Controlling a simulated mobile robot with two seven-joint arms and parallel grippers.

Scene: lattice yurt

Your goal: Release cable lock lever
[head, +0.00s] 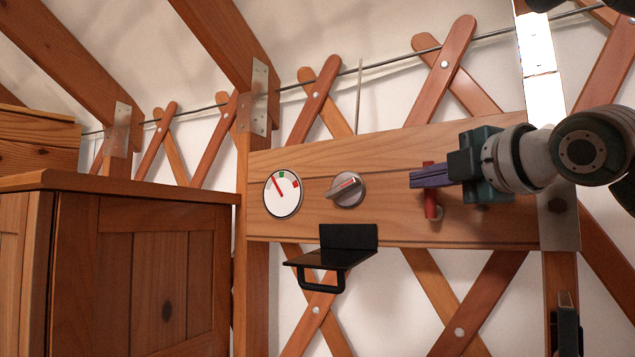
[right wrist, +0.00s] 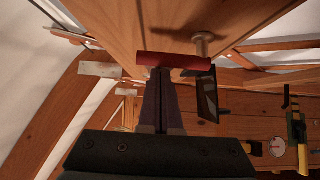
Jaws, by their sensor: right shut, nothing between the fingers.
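The red lever (head: 430,206) stands upright on the wooden board (head: 400,225), at the board's right part, with a pale pivot piece at its lower end. My right gripper (head: 412,179) reaches in from the right, its shut purple-grey fingers crossing in front of the lever's middle in the head view. In the right wrist view the red lever (right wrist: 172,62) lies across the picture just beyond the shut fingertips (right wrist: 160,72). Nothing is held between the fingers. I cannot tell whether they touch the lever.
Left on the board are a round gauge (head: 283,193) and a grey knob (head: 347,189). A black bracket shelf (head: 348,238) juts out below the knob. A wooden cabinet (head: 130,270) stands at left. A cable (head: 390,60) runs along the lattice above.

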